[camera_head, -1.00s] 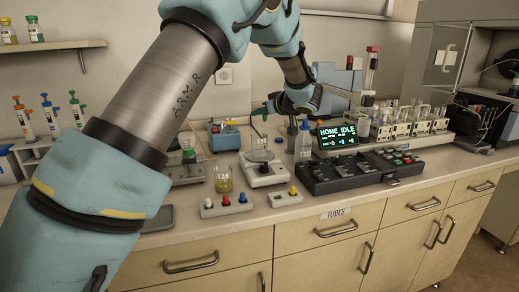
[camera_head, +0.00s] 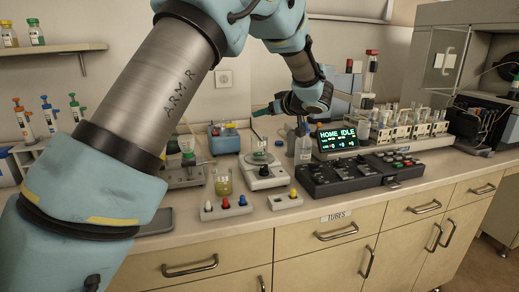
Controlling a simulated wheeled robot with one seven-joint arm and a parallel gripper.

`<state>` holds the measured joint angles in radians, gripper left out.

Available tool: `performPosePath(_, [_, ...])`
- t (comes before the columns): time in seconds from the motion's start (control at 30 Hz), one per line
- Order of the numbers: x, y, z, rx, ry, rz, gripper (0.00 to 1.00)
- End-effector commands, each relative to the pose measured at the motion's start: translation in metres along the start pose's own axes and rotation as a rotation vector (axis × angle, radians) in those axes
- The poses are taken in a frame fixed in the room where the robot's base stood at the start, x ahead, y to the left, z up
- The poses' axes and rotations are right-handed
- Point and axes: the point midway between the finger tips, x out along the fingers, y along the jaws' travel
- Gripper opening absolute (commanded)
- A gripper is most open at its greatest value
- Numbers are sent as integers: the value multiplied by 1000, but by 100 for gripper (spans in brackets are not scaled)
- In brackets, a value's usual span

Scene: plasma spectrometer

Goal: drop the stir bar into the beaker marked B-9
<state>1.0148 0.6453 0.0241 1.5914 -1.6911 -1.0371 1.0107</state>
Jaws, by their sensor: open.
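My gripper (camera_head: 264,111) is small in view at the end of my arm, above the clear beaker (camera_head: 260,156) on the white balance-like device (camera_head: 264,175). Its jaws are open; their fine detail is too small to see. A beaker with yellow liquid (camera_head: 223,184) stands to the left on the counter. Another vessel with green in it (camera_head: 187,147) stands on a grey device further left. The B-9 marking cannot be read on any of them. I cannot make out the stir bar.
A wash bottle (camera_head: 303,147) stands close to the right of the balance. A dark control box (camera_head: 350,176) and a lit display (camera_head: 337,136) are further right. Blocks with coloured knobs (camera_head: 226,207) line the front. My arm crosses the left side.

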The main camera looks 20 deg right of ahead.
Motion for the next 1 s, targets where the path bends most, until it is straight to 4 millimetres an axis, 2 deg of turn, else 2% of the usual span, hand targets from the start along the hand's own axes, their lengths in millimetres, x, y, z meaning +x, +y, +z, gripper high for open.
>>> performPosePath(0.2, [-44,0,2,-2,0,2,52])
performPosePath(0.43, [-71,0,0,-1,1,1,52])
performPosePath(0.87, [-75,0,0,-1,0,-1,52])
performPosePath(1.0, [-63,-6,-8,-9,12,20,52])
